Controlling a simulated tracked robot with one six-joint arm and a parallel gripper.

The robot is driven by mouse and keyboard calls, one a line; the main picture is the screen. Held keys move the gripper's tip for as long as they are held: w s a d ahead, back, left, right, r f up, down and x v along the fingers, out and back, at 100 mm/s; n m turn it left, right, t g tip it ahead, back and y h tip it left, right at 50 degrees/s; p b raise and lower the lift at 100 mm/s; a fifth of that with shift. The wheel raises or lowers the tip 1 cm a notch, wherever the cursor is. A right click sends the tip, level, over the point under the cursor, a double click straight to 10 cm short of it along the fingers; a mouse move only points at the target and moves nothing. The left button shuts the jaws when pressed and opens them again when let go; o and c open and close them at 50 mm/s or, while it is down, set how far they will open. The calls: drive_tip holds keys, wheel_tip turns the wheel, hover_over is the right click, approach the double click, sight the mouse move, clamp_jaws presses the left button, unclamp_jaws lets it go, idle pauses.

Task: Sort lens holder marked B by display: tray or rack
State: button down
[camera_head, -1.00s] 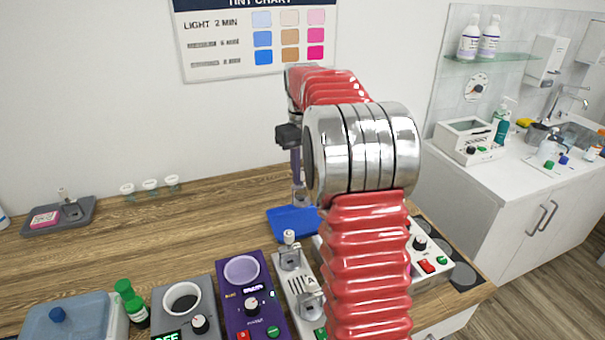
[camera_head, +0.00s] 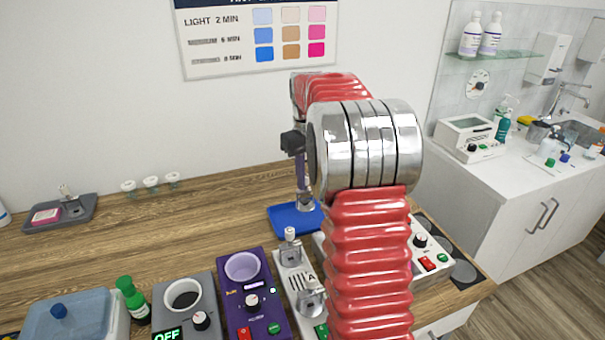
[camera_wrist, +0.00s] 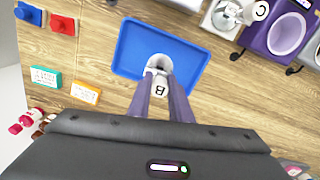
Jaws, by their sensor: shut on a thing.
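My gripper (camera_wrist: 160,82) has purple fingers and is shut on the lens holder marked B (camera_wrist: 160,92), a pale grey piece whose letter appears upside down in the wrist view. The holder is over the blue tray (camera_wrist: 133,58); I cannot tell whether it touches the tray floor. In the head view the blue tray (camera_head: 284,222) lies behind my arm, with my fingers pointing down over it. A white rack marked A (camera_head: 294,268) with metal holders stands in front of the tray, partly hidden by my arm. A green display (camera_head: 167,335) on a grey unit reads OFF.
A purple unit (camera_head: 250,300) and a green-capped bottle (camera_head: 133,302) stand left of the rack. A white control box (camera_head: 432,262) is at the right. Red and blue blocks (camera_wrist: 62,25) lie near the table edge. The wood table's left middle is clear.

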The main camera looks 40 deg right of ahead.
drive_tip(key=shift+f, duration=2.3)
drive_tip(key=shift+s, duration=0.15)
drive_tip(key=shift+f, duration=0.25)
drive_tip(key=c, duration=1.5)
unclamp_jaws()
drive_tip(key=shift+c, duration=0.2)
drive_tip(key=o, duration=0.3)
drive_tip(key=shift+o, duration=0.2)
drive_tip(key=shift+r, duration=0.15)
